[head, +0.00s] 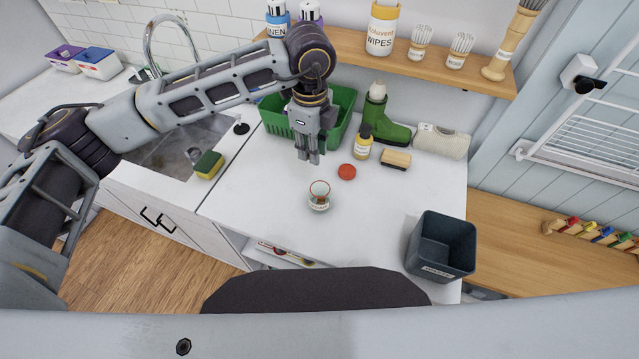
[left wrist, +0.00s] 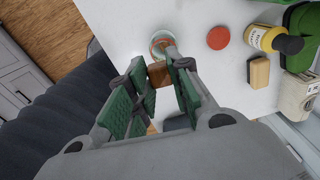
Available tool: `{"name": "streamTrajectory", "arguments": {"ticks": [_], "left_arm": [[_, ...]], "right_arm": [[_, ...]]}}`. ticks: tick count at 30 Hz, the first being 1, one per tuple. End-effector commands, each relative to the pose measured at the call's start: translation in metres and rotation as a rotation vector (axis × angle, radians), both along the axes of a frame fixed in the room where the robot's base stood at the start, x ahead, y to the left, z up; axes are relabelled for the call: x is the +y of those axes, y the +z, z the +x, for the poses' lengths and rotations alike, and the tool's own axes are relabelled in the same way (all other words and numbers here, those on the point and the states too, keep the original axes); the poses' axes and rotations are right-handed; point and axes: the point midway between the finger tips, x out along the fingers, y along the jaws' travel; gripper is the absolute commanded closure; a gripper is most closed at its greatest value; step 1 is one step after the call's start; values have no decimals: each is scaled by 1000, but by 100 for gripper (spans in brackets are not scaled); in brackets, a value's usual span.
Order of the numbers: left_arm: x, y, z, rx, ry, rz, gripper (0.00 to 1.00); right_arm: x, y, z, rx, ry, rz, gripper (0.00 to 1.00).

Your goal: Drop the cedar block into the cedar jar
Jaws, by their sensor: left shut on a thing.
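The cedar jar (head: 319,198) is a small, open glass jar standing on the white counter, with something reddish-brown visible in or through it. It also shows in the left wrist view (left wrist: 157,45), just beyond my fingertips. My left gripper (head: 308,159) is above the counter, behind and a little left of the jar in the head view, and apart from it. It is shut on the cedar block (left wrist: 158,75), a brown wooden piece between the green finger pads. The fingers partly hide the block. My right gripper is not in view.
A round red lid (head: 347,172) lies by the jar. A yellow bottle (head: 363,143), a wooden brush (head: 396,158), a green boot (head: 388,132) and a green basket (head: 343,108) stand behind. A dark waste bin (head: 441,246) is at the right. The counter's front left is clear.

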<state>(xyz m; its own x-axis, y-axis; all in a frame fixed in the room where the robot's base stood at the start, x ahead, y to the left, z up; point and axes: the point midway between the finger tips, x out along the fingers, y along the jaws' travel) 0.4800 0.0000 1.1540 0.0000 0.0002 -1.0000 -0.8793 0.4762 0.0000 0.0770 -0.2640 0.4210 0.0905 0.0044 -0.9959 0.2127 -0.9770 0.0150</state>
Motion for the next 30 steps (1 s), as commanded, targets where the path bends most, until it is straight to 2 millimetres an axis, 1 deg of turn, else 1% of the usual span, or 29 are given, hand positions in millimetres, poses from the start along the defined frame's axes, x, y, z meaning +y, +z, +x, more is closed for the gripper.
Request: {"name": "streamTrajectory", "arguments": {"ticks": [8, 21, 26, 30], "left_arm": [[-1, 0, 0, 0, 70, 0, 87], [-1, -1, 0, 0, 73, 0, 87], [-1, -6, 0, 1, 73, 0, 87], [-1, -15, 0, 1, 74, 0, 87]], "right_arm": [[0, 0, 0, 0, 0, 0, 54], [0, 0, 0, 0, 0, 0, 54], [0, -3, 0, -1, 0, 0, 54], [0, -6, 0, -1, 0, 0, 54]]}}
